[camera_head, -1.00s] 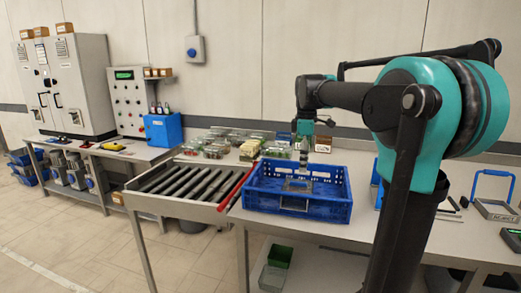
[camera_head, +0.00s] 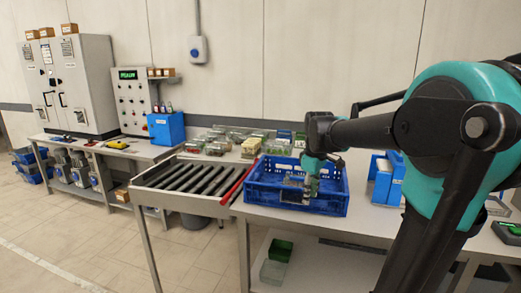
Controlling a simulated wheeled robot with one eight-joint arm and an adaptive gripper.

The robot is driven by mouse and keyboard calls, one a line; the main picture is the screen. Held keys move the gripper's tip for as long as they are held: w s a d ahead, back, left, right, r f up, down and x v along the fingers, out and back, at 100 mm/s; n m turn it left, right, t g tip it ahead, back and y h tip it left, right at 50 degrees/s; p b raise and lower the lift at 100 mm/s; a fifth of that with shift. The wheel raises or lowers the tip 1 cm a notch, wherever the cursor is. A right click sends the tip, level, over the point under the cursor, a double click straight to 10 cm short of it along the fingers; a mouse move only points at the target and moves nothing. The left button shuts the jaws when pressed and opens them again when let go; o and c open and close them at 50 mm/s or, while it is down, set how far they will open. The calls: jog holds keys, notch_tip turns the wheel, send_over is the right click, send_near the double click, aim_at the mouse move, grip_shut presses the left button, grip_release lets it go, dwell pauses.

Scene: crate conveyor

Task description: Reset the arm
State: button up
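My arm reaches in from the right in the head view, its teal wrist above the blue crate (camera_head: 330,207). My gripper (camera_head: 311,186) points down at the crate, in front of its inner back wall. Its fingers are small and dark here, so I cannot tell whether they are open or shut. A greyish shape (camera_head: 293,182) shows in the crate just left of the gripper. I cannot tell whether they touch. The crate stands upright on the table, at the right end of the roller conveyor.
The roller conveyor (camera_head: 190,179) has a red bar (camera_head: 236,186) along its right side. Several clear boxes of parts (camera_head: 217,143) stand behind it. A blue box (camera_head: 165,128) stands to the left. A blue-and-white holder (camera_head: 386,182) stands right of the crate, near my arm.

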jog(key=s+d+f+m+t, duration=0.2)
jog(key=s+f+m, duration=0.7)
jog(key=s+f, duration=0.7)
jog(key=shift+s+d+f+m+t, duration=0.2)
jog(key=shift+f+m+t, duration=0.1)
jog(key=shift+f, duration=0.6)
